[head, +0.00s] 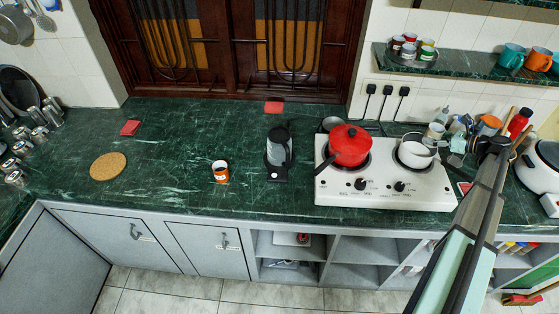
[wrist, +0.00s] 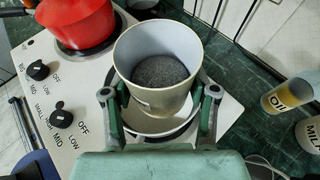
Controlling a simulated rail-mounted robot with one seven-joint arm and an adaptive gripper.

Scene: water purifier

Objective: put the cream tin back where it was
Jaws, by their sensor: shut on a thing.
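The cream tin (wrist: 140,93) is an open cream-coloured cylinder in the wrist view, with dark grey, grainy-looking contents or bottom inside. My gripper (wrist: 160,95) is shut on it, one finger on each side.
A red pot (head: 349,146) sits on the left burner of the white stove (head: 385,192). An oil bottle (wrist: 285,97) and a MILK-labelled container (wrist: 309,135) stand right of the stove, amid clutter. The left counter has free room.

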